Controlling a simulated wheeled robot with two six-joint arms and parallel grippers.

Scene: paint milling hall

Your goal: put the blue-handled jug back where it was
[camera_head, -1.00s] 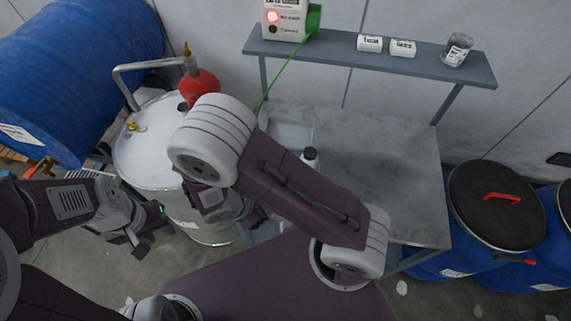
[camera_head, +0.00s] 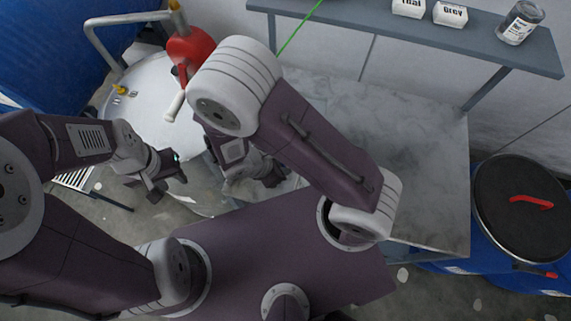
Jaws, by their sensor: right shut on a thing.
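I cannot make out the blue-handled jug in the head view. My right gripper (camera_head: 272,178) hangs past the forearm, over the left end of the grey table (camera_head: 425,150). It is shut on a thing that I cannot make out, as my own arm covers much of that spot. My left gripper (camera_head: 168,186) is open and empty, beside the white drum (camera_head: 150,85), with its fingers apart.
A red can (camera_head: 190,50) is on the drum. A grey shelf (camera_head: 400,35) above the table bears two white labelled blocks and a glass jar (camera_head: 520,22). A black-lidded blue barrel (camera_head: 520,205) stands at right. The table's visible right part is bare.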

